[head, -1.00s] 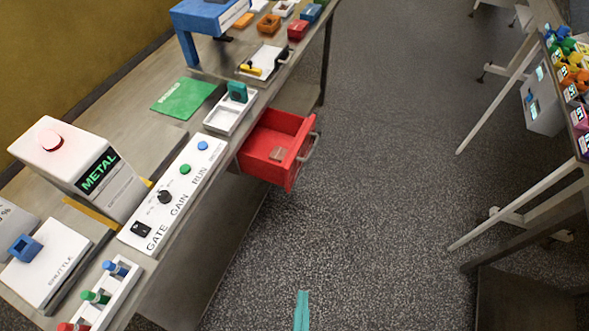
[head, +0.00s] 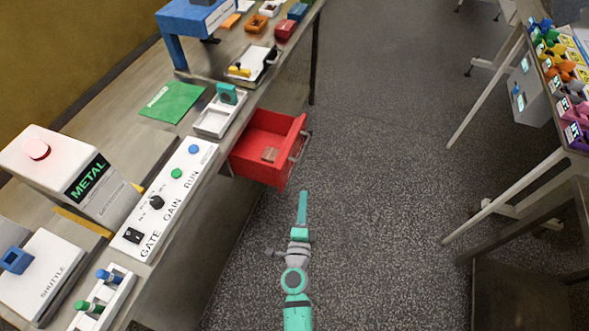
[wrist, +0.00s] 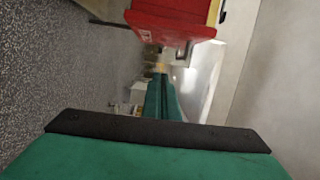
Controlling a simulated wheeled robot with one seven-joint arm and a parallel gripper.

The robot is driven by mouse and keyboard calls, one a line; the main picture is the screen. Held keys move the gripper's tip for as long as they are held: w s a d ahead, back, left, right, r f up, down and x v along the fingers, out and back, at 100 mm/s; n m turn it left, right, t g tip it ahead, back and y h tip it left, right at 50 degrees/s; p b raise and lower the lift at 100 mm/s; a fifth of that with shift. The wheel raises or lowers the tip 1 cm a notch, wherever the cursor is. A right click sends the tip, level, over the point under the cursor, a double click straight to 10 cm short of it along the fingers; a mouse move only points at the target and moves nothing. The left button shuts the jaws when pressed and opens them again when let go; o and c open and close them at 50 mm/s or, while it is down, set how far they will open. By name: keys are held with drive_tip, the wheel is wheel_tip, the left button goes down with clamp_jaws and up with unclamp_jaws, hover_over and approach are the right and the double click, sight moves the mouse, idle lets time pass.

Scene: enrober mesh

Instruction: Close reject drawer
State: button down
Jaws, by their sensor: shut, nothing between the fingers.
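The bench holds a white panel (head: 165,200) marked GATE, GAIN and RUN, a METAL box (head: 70,170), a white tray (head: 215,120) and a green mat (head: 172,101). Open speckled floor (head: 390,150) lies to the right. A second table (head: 580,135) with coloured items stands at the right.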

drive_tip(key=w+a, duration=0.3)
drive_tip(key=w, duration=0.9)
drive_tip(key=shift+w+a, duration=0.1)
idle(0.4)
